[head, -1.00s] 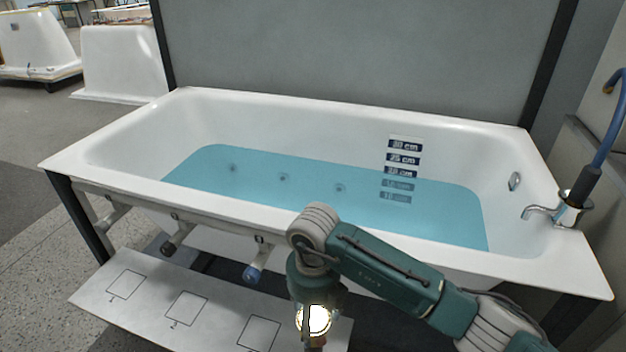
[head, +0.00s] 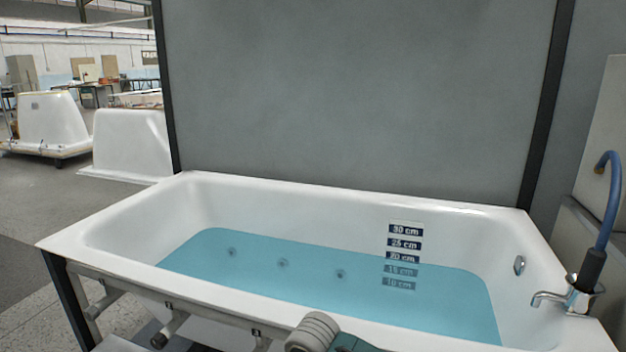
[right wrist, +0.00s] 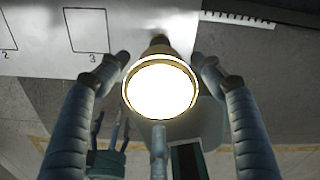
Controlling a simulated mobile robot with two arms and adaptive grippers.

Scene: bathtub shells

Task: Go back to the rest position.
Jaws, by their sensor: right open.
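In the head view only a grey joint of my right arm (head: 313,332) shows at the bottom edge, in front of the tub. My right gripper (right wrist: 158,75) is in the right wrist view, with its blue-grey fingers spread around a round, glaring white disc (right wrist: 160,88) with a brass rim. I cannot tell whether the disc touches the fingers. What looks like my left gripper (right wrist: 111,130) is small at the lower left of that view, pointing up; its opening is unclear.
A tap (head: 560,299) with a blue hose (head: 612,205) stands at the right. A numbered white board (right wrist: 30,50) lies under the right gripper. A grey panel (head: 360,90) rises behind.

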